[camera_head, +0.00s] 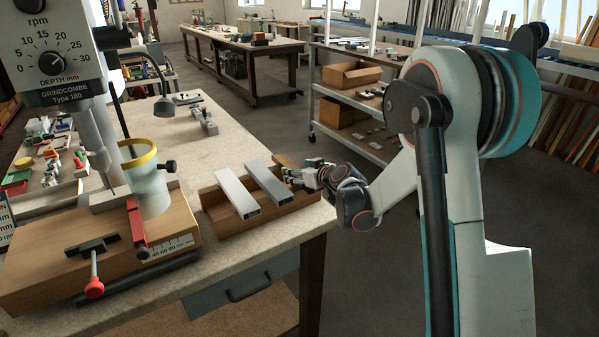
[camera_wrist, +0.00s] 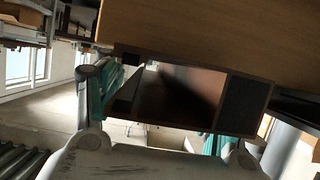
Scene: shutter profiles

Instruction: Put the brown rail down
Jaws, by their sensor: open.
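The brown rail (camera_wrist: 252,103) shows in the wrist view as a dark brown hollow profile, its open end facing the camera. It lies between the spread fingers of my gripper (camera_wrist: 165,112); whether either finger touches it is unclear. In the head view my gripper (camera_head: 303,174) is at the right end of a wooden tray (camera_head: 283,214). A brown piece (camera_head: 286,160), apparently the same rail, shows just behind the gripper, mostly hidden. Whether it rests on the tray or table cannot be told.
A drill press (camera_head: 62,58) with a wooden base (camera_head: 100,262) stands at the left of the workbench (camera_head: 225,137). Open bench top lies behind the tray. A shelf cart (camera_head: 365,145) stands beyond.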

